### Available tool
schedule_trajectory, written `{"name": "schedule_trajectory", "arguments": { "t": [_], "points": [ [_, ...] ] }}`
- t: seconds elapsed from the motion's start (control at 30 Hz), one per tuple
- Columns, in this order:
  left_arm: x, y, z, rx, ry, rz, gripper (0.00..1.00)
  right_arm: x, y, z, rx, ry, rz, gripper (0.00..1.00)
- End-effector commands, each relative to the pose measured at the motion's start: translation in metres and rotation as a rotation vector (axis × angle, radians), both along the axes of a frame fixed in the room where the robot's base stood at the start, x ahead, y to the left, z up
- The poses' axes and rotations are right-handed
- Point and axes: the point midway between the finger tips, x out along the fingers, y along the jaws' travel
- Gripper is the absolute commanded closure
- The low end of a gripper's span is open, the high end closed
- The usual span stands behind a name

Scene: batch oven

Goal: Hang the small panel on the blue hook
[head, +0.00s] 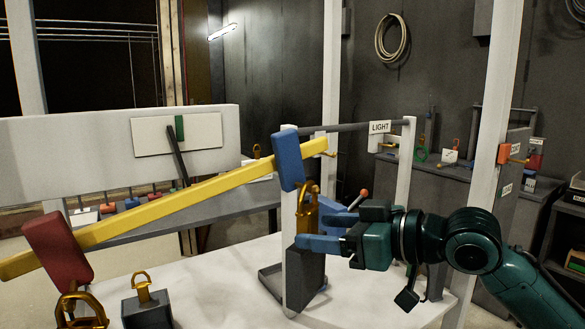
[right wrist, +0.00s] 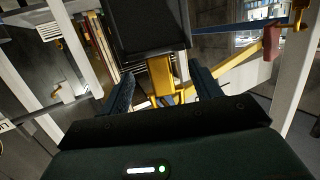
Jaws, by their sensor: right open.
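A dark grey panel (head: 306,272) with a yellow looped handle (head: 307,212) stands by a white post in the middle of the head view; I take it for the small panel. In the right wrist view, a dark slab (right wrist: 150,28) is at the top, with a yellow part (right wrist: 160,76) below it. My right gripper (head: 333,231) is open beside the handle, its blue fingers pointing left. In the wrist view its fingers (right wrist: 162,92) lie either side of the yellow part, apart from it. A blue block (head: 287,160) sits on the post; a brass peg (head: 329,154) shows nearby. My left gripper is not in view.
A long yellow bar (head: 180,207) slopes across from a red block (head: 57,246) to the blue block. Another dark block (head: 146,309) with a brass handle stands front left. A grey rail with a LIGHT sign (head: 380,127) is behind. The white tabletop (head: 215,285) has bare areas.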

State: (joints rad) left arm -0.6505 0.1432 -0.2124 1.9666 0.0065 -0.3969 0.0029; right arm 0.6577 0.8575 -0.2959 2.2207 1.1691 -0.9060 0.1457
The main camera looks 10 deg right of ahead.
Motion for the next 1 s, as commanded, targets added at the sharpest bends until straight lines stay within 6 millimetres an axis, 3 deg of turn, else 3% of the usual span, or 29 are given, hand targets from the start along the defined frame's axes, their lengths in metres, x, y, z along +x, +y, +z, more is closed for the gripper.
{"name": "schedule_trajectory", "arguments": {
  "t": [0.2, 0.4, 0.77, 0.87, 0.97, 1.0],
  "points": [
    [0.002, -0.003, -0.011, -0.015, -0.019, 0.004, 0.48, -0.036, -0.036, 0.003, -0.006, 0.001, -0.005, 0.37],
    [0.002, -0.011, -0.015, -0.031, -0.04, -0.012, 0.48, -0.061, -0.058, 0.012, -0.005, 0.001, -0.003, 0.37],
    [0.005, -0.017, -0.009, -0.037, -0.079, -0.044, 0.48, -0.075, -0.075, 0.017, 0.006, 0.004, -0.004, 0.37],
    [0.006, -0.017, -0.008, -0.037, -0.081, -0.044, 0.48, -0.06, -0.08, -0.004, 0.034, 0.024, -0.032, 0.37],
    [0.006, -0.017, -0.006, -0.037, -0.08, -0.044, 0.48, -0.032, -0.086, -0.053, 0.075, 0.062, -0.099, 0.37],
    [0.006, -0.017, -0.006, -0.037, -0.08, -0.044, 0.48, -0.022, -0.088, -0.08, 0.09, 0.081, -0.134, 0.37]
  ]
}}
